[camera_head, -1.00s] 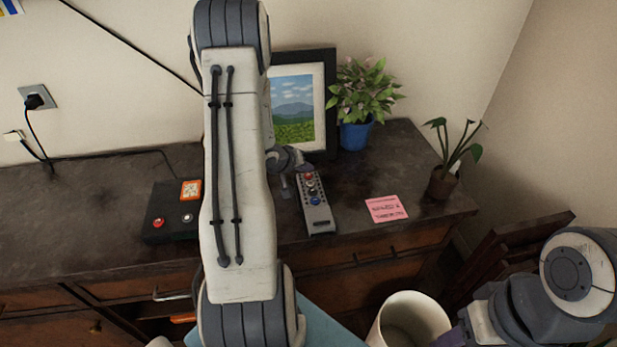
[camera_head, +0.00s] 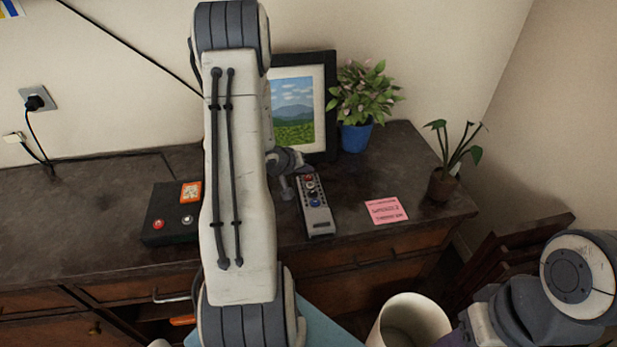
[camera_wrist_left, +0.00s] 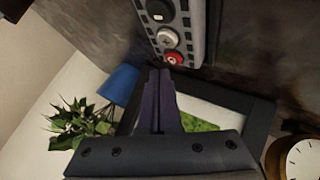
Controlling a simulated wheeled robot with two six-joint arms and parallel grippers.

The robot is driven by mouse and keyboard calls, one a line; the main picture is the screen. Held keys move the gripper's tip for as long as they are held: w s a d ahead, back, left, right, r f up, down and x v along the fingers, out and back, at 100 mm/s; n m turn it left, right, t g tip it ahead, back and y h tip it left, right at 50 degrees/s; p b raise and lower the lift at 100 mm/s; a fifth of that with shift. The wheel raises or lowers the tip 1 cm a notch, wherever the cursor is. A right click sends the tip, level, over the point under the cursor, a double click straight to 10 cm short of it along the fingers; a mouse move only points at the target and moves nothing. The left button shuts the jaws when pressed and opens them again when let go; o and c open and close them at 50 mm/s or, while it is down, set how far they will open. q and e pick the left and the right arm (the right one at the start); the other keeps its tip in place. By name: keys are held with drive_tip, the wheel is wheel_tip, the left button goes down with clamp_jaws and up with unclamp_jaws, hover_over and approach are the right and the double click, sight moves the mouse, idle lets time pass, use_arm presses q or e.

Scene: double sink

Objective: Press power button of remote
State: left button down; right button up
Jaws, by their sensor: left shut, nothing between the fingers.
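In the head view my left gripper (camera_head: 288,188) is partly hidden behind my arm, at the remote's far left edge.
A framed picture (camera_head: 330,112) and a potted plant in a blue pot (camera_head: 355,136) stand behind the remote. A black box with buttons (camera_head: 158,210) is at left. A pink note (camera_head: 386,211) and small plant (camera_head: 441,186) are at right. A white bin (camera_head: 383,330) stands in front.

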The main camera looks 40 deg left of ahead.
use_arm(q)
drive_tip(key=shift+f, duration=0.1)
idle(0.7)
drive_tip(key=shift+f, duration=0.3)
drive_tip(key=shift+f, duration=0.5)
idle(0.8)
drive_tip(key=shift+r, duration=0.15)
drive_tip(key=shift+r+p, duration=0.75)
drive_tip(key=shift+p, duration=0.1)
drive_tip(key=shift+r, duration=0.1)
wheel_tip(320, 180, up, 5)
drive_tip(key=p, duration=0.5)
drive_tip(key=shift+p, duration=0.3)
